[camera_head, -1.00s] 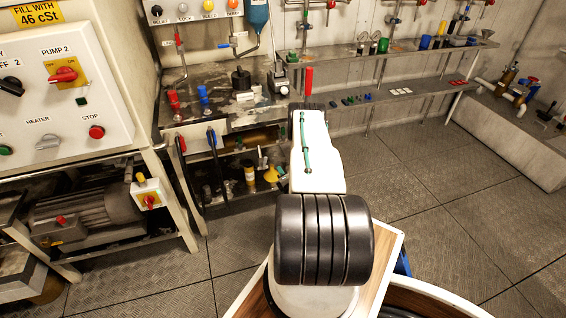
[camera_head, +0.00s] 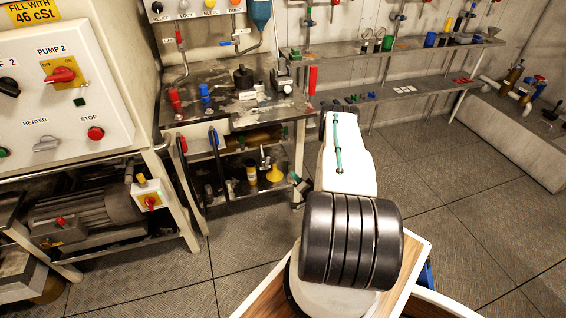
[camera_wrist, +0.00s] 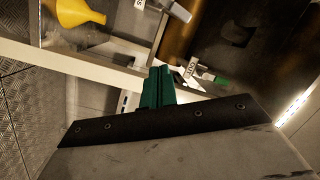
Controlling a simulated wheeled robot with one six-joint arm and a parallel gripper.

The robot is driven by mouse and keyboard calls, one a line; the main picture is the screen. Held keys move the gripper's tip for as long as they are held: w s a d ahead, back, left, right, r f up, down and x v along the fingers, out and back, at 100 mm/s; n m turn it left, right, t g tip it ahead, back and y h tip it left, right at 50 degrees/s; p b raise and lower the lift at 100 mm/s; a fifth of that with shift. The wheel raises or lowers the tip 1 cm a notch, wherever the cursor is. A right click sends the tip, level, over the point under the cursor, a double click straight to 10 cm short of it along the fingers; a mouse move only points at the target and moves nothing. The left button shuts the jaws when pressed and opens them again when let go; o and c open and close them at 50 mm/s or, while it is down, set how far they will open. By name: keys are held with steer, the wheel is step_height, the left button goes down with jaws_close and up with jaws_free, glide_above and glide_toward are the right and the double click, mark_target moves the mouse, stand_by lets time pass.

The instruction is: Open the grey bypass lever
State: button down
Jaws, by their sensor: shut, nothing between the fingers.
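My gripper (camera_wrist: 158,88) shows in the wrist view with its green fingers together and nothing between them. Ahead of it, under the bench, a pale grey lever (camera_wrist: 176,10) sits at the top beside a white tag with only part of its lettering in view. A second small fitting with a green end (camera_wrist: 222,80) and its own tag lies just right of the fingertips. I cannot read for sure which tag says bypass. My fingers appear apart from the grey lever. In the head view a pale lever (camera_head: 265,158) shows on the lower shelf; my fingers are mostly hidden behind my arm.
A yellow funnel (camera_head: 275,173) stands on the shelf under the metal bench (camera_head: 225,116); it also shows in the wrist view (camera_wrist: 80,12). A pale frame bar (camera_wrist: 75,65) crosses left of my fingers. Black hoses hang at the bench's left. Floor to the right is clear.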

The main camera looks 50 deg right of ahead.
mark_target(267, 162)
steer(key=w+r+m, duration=0.1)
steer(key=w+m, duration=0.7)
steer(key=w, duration=0.3)
steer(key=shift+w+a+r+m, duration=0.15)
steer(key=shift+a+r+m, duration=0.05)
steer(key=shift+m, duration=0.2)
steer(key=shift+d, duration=0.1)
stand_by(0.3)
